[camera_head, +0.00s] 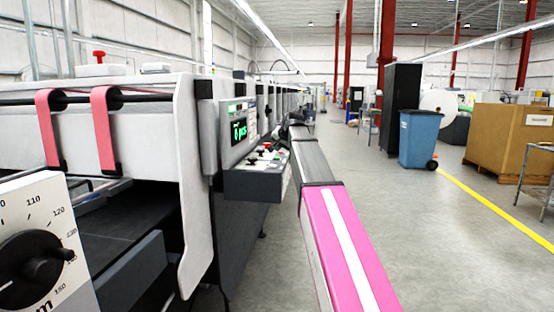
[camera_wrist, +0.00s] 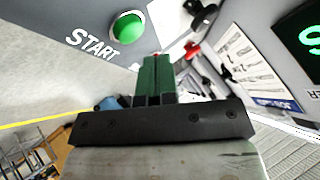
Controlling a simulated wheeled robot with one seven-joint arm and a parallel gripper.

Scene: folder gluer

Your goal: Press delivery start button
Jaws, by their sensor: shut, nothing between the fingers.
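A round green button (camera_wrist: 127,27) with the white word START beside it is at the top of the wrist view, on a grey panel face. My gripper (camera_wrist: 156,62) has its green fingers together and empty. In the picture, the fingertips lie below and right of the green button, and a gap shows between them. I cannot tell the depth of this gap. In the head view, the control box (camera_head: 258,184) stands on the machine's side, with my pink and grey arm reaching beside it. The START button cannot be made out there.
A green-lit display (camera_head: 239,131) sits above the control box. Red and black controls (camera_wrist: 193,48) are right of my fingers. The long machine (camera_head: 196,200) fills the left. A blue bin (camera_head: 420,140) and brown crate (camera_head: 508,145) stand right, with clear floor between.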

